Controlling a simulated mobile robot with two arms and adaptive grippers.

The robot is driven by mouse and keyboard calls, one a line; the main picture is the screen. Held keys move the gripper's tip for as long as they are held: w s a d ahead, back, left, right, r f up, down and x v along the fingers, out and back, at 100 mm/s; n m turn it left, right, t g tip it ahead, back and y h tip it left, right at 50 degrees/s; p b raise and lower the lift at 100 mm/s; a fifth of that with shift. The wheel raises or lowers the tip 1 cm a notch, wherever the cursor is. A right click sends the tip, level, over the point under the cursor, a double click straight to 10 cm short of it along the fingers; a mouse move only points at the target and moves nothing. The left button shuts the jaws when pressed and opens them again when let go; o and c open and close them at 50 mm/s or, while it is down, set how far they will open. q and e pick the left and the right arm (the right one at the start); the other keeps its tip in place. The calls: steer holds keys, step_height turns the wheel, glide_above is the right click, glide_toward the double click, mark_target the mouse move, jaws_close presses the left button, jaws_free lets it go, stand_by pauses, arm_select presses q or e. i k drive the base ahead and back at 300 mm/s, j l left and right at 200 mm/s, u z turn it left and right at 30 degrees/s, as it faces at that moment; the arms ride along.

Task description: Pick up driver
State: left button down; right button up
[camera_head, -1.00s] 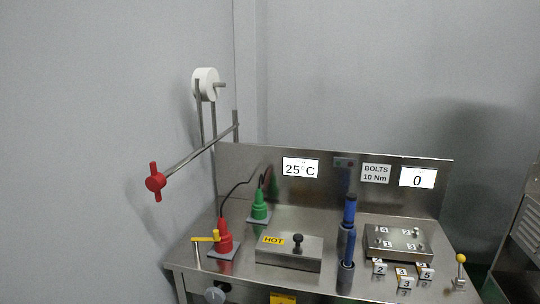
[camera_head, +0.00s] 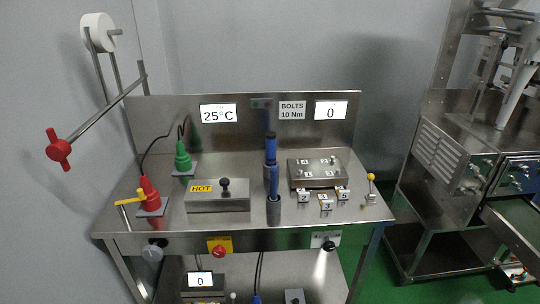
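Two blue-handled tools stand upright in grey cylindrical holders on the steel bench. The rear blue tool (camera_head: 270,148) is partly hidden by the front blue tool (camera_head: 274,182), which sits in the front holder (camera_head: 273,212). I cannot tell from their looks which one is the driver. Neither of my grippers is in view, and nothing touches the tools.
The steel bench (camera_head: 225,222) also holds a red corded device (camera_head: 149,195), a green one (camera_head: 183,158), a block marked HOT (camera_head: 218,204), a bolt plate (camera_head: 315,182) and small numbered blocks (camera_head: 326,203). A larger machine (camera_head: 455,165) stands right, across green floor (camera_head: 386,262).

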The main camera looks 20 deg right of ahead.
mark_target(271, 136)
steer(key=l+u, duration=0.35)
steer(key=l, duration=0.7)
steer(key=l+u, duration=0.35)
steer(key=l, duration=0.7)
steer(key=k, duration=0.05)
